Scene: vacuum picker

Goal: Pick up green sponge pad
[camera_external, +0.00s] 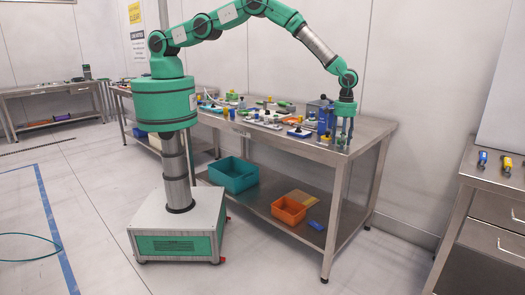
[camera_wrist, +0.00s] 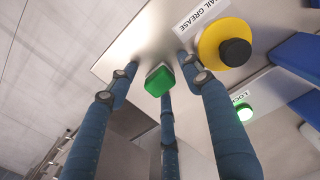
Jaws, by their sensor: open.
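A small green block, which looks like the green sponge pad (camera_wrist: 159,81), lies on the steel table near its edge in the wrist view. My gripper (camera_wrist: 158,73) has three blue fingers spread apart around the green block. The fingers are open, and I cannot tell whether any touches it. In the external view my gripper (camera_external: 342,138) points down over the right end of the steel workbench (camera_external: 367,133). The pad is too small and too hidden by the fingers to make out clearly there.
A lit green piece (camera_wrist: 244,111) and blue objects (camera_wrist: 298,56) lie farther right. Teal (camera_external: 233,175) and orange (camera_external: 289,210) bins sit on the lower shelf.

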